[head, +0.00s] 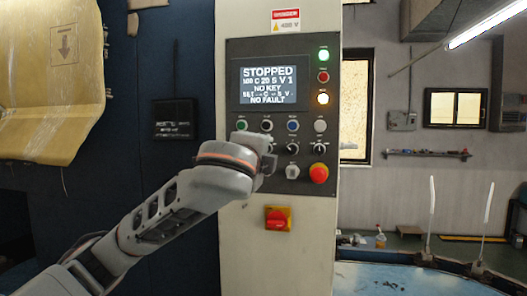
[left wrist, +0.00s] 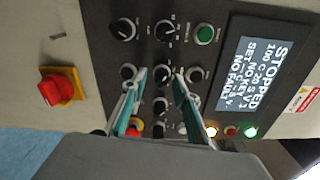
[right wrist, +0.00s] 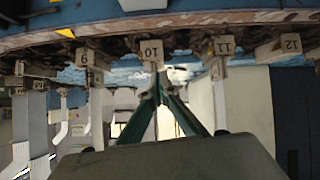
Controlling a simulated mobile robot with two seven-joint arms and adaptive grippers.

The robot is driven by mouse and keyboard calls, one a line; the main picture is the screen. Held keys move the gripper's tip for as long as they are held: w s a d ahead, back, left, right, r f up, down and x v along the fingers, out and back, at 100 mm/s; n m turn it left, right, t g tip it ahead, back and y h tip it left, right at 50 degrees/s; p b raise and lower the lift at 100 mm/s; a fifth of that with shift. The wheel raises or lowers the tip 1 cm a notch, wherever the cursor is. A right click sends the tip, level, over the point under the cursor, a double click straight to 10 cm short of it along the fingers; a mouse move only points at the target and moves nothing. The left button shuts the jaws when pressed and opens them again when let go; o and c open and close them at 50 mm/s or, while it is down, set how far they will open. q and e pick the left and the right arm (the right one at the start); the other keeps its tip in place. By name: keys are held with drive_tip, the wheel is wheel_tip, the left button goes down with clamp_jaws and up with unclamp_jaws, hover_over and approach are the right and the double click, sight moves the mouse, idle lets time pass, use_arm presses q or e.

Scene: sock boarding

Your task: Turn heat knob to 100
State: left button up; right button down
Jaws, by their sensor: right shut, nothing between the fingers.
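The control panel (head: 268,95) on the pale cabinet holds a display (head: 268,86) reading STOPPED, with a line that looks like 100 C 20 S V 1. Below it are several buttons and black knobs; their labels are too small to read, so I cannot tell which is heat. My left gripper hides part of the knob rows in the head view. In the left wrist view my left gripper (left wrist: 160,76) is open, its fingertips on either side of a black knob (left wrist: 162,73); contact is unclear. My right gripper (right wrist: 161,88) is shut and empty, away from the panel.
A red emergency button (head: 319,173) and a red-yellow switch (head: 278,218) sit near the knobs. Another black knob (left wrist: 127,72) is close beside the left fingers. Numbered tags, such as 10 (right wrist: 152,51), hang along a rim in front of my right gripper.

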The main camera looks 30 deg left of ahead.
use_arm(q)
drive_tip(key=shift+r, duration=0.1)
drive_tip(key=v, duration=1.2)
idle(0.4)
idle(0.5)
